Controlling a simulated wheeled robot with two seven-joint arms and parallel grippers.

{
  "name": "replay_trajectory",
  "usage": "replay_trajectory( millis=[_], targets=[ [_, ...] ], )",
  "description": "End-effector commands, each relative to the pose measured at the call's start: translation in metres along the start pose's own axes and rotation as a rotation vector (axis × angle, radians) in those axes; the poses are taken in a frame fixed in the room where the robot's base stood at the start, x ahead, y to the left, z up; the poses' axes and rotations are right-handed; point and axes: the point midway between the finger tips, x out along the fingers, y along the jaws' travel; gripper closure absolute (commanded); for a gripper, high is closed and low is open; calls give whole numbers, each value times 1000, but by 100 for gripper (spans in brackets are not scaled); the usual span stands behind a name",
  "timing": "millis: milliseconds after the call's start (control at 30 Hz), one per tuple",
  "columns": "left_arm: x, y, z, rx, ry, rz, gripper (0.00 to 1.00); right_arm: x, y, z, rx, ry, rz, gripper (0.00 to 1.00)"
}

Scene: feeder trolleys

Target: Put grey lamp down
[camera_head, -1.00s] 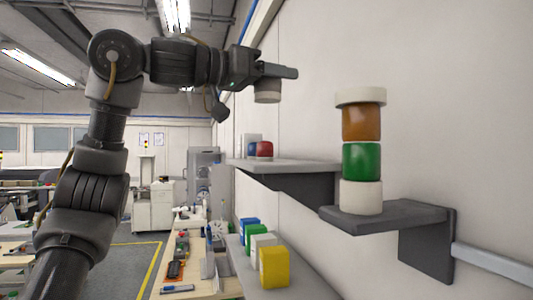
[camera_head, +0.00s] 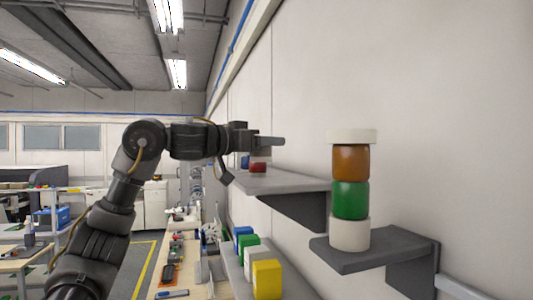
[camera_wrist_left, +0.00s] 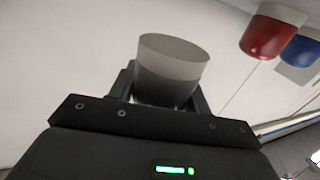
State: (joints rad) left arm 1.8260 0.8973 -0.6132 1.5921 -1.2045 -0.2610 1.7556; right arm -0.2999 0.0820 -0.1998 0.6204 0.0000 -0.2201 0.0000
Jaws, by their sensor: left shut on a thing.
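My left gripper (camera_head: 268,142) is at the wall, above the far part of the grey shelf (camera_head: 280,183). It is shut on the grey lamp, a short grey cylinder that shows clearly between the fingers in the left wrist view (camera_wrist_left: 172,65). In the head view the lamp is mostly hidden by the gripper, and I cannot tell whether it touches anything. A red lamp (camera_head: 258,167) and a blue lamp (camera_head: 245,162) stand on the shelf just below the gripper. They also show at the upper right of the left wrist view, apart from the held lamp. My right gripper is not in view.
A lamp stack with a green section (camera_head: 350,200), an orange section (camera_head: 351,162) and white ends stands on a dark wall bracket (camera_head: 370,252). Below, blue, green, white and yellow boxes (camera_head: 267,280) line a lower shelf. The near part of the grey shelf is clear.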

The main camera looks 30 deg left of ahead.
Motion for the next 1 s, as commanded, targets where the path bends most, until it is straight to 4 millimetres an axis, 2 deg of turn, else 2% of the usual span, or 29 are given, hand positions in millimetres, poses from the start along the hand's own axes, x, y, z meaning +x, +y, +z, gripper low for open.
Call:
replay_trajectory(
  millis=[100, 367, 633, 1000],
  targets=[
    [6, -8, 10, -2, -1, -1, 75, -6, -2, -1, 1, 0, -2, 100],
    [9, -12, 18, 0, -1, 0, 75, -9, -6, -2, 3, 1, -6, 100],
    [10, -15, 47, 0, -1, -1, 75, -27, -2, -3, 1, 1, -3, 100],
    [10, -14, 53, 0, 2, 1, 75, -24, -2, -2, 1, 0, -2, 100]
  ],
)
